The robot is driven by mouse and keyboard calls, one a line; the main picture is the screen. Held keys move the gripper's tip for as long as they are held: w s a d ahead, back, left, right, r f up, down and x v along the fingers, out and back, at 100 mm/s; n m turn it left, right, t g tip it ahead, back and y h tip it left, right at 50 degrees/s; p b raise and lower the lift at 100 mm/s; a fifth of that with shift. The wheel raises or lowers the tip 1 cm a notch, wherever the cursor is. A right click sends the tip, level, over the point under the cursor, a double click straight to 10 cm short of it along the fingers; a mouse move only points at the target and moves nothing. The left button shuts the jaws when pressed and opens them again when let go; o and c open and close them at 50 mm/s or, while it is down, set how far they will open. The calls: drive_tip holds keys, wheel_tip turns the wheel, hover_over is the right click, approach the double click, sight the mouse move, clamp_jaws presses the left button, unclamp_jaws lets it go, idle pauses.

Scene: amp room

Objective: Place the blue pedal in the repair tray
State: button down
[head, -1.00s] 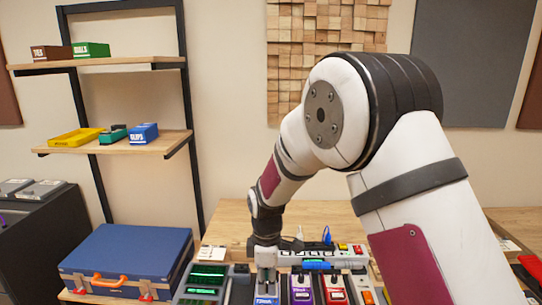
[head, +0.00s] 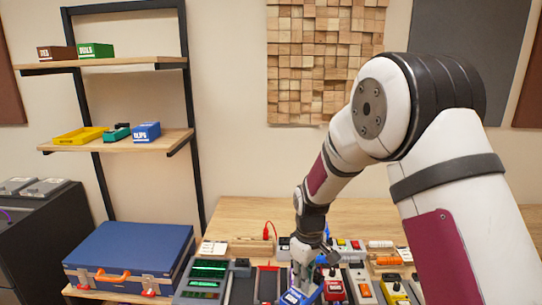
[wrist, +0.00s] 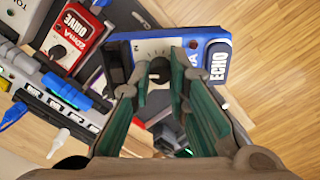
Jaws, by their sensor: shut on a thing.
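The blue pedal, marked ECHO, shows in the wrist view (wrist: 200,50) with its black knob between my fingertips. My gripper (wrist: 163,70) is shut on it. In the head view the blue pedal (head: 297,297) is at the bottom edge, tilted under my gripper (head: 303,278), and its lower part is cut off. It hides part of the pedals behind it. I cannot tell which thing is the repair tray; a yellow tray (head: 78,136) sits on the lower wall shelf.
A red pedal (head: 333,287), marked DRIVE in the wrist view (wrist: 73,35), stands close by. A yellow pedal (head: 395,291) is farther right. A blue case (head: 130,255) lies at left. A power strip with plugs (wrist: 60,105) is nearby. Bare wood (head: 245,215) shows at the back.

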drive_tip(key=d+m, duration=0.9)
drive_tip(key=d, duration=0.1)
drive_tip(key=shift+f, duration=0.35)
drive_tip(key=shift+s+d, duration=0.1)
